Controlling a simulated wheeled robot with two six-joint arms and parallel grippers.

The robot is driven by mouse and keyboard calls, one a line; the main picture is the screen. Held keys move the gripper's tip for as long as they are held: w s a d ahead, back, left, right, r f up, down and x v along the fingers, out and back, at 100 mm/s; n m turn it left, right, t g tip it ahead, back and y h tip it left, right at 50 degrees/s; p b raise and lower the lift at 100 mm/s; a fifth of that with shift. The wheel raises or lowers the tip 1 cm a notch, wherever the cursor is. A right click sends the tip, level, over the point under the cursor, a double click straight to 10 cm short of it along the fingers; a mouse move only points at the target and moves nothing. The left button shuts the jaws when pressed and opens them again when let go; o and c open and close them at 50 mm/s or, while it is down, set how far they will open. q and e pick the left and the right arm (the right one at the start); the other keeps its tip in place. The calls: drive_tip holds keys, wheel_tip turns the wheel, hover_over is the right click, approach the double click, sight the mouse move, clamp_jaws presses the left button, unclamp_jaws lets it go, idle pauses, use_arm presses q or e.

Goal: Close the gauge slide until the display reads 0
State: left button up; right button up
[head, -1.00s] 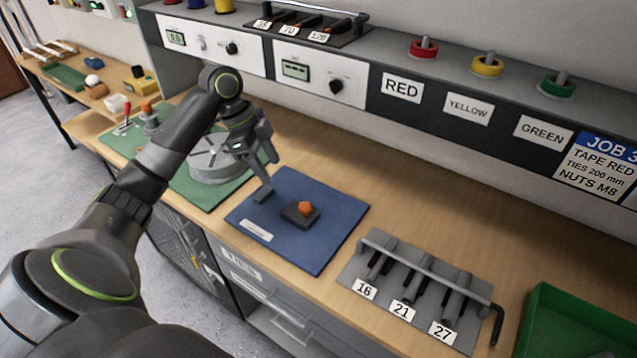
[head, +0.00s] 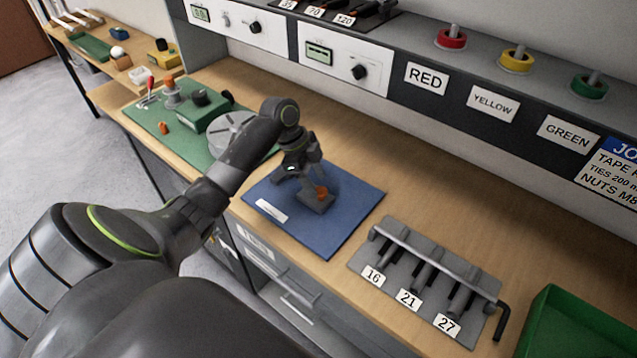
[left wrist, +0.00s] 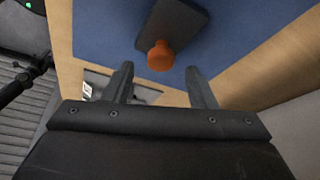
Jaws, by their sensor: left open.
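A dark block with an orange knob (head: 321,193) lies on the blue mat (head: 335,232); I take it to be the gauge slide. In the left wrist view the orange knob (left wrist: 160,56) stands on the dark block (left wrist: 176,22), just beyond and between my fingertips. My left gripper (head: 304,186) is open and empty above the blue mat, close to the block and partly covering it; the fingers (left wrist: 160,72) show apart in the left wrist view. A small display (head: 318,54) on the shelf panel is too small to read. My right gripper is not in view.
Right of the mat is a grey rack (head: 372,258) with labels 16, 21 and 27, then a green bin (head: 562,325). A round grey fixture (head: 232,134) on a green mat (head: 160,137) stands to the left. The shelf front rises behind the bench.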

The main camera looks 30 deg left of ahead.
use_arm(q)
drive_tip(key=shift+x, duration=1.1)
drive_tip(key=shift+d+f, duration=0.15)
drive_tip(key=shift+f, duration=0.15)
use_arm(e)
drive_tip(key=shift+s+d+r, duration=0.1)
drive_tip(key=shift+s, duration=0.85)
use_arm(q)
drive_tip(key=shift+c, duration=0.4)
clamp_jaws()
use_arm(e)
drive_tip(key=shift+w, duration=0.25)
